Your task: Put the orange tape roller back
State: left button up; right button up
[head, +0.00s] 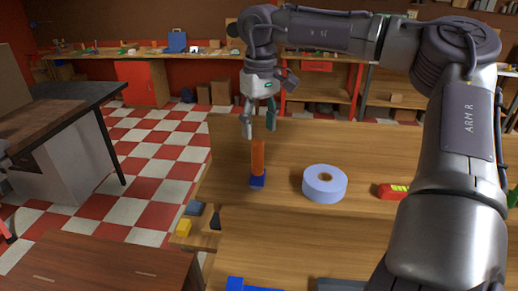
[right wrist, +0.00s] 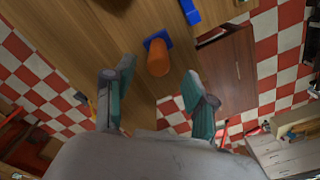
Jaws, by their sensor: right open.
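The orange tape roller (head: 258,158) stands upright on the wooden bench as an orange cylinder on a blue base (head: 257,182). My right gripper (head: 259,129) is open and empty just above the orange cylinder, fingers pointing down. In the right wrist view the orange cylinder (right wrist: 158,62) shows beyond and between the spread fingers (right wrist: 155,86), with its blue base (right wrist: 157,43) behind it. The fingers appear apart from it. My left gripper is not in view.
A light-blue roll (head: 324,186) lies on the bench (head: 220,165) right of the roller. A red object with a yellow-green part (head: 391,191) lies farther right, partly behind my right arm. A blue object (head: 245,285) is at the near edge. Small yellow (head: 183,228) and dark items lie at the left.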

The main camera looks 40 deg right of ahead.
notch_tip(320, 180, up, 5)
jog(key=shift+r+b, duration=0.1)
jog(key=shift+b, duration=0.3)
